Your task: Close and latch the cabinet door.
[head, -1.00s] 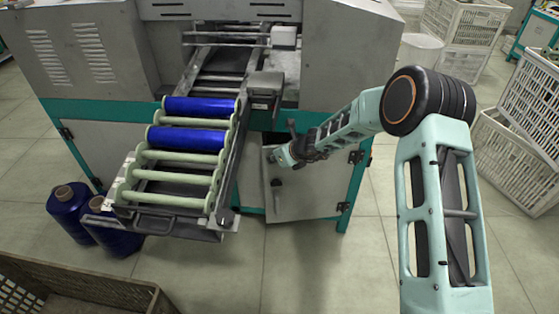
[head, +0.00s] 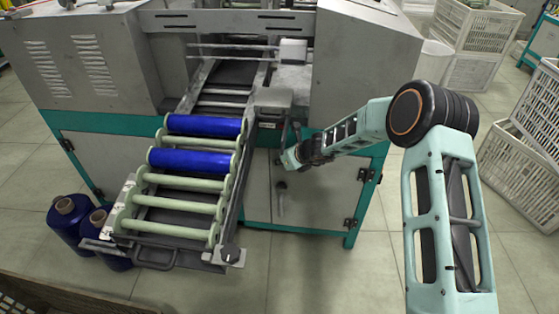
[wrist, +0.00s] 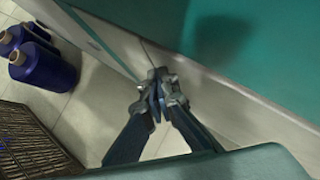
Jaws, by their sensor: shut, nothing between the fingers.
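The grey cabinet door (head: 318,200) is on the lower right front of the machine, hinged at its right edge. It stands flush or nearly flush with the teal frame; I cannot tell whether a small gap is left. Its latch handle (head: 281,197) has a dark pivot and a lever pointing down, near the door's left edge. My gripper (head: 287,160) is at the upper left of the door, above the handle. In the wrist view my gripper (wrist: 158,88) is shut and empty, its fingertips together near a panel seam. The handle is not recognisable there.
A roller conveyor (head: 150,230) with blue bobbins (head: 190,160) juts out left of the door. Blue thread spools (head: 70,217) stand on the floor at left, behind a brown crate (head: 60,300). White crates (head: 520,175) stand at right. The floor before the door is clear.

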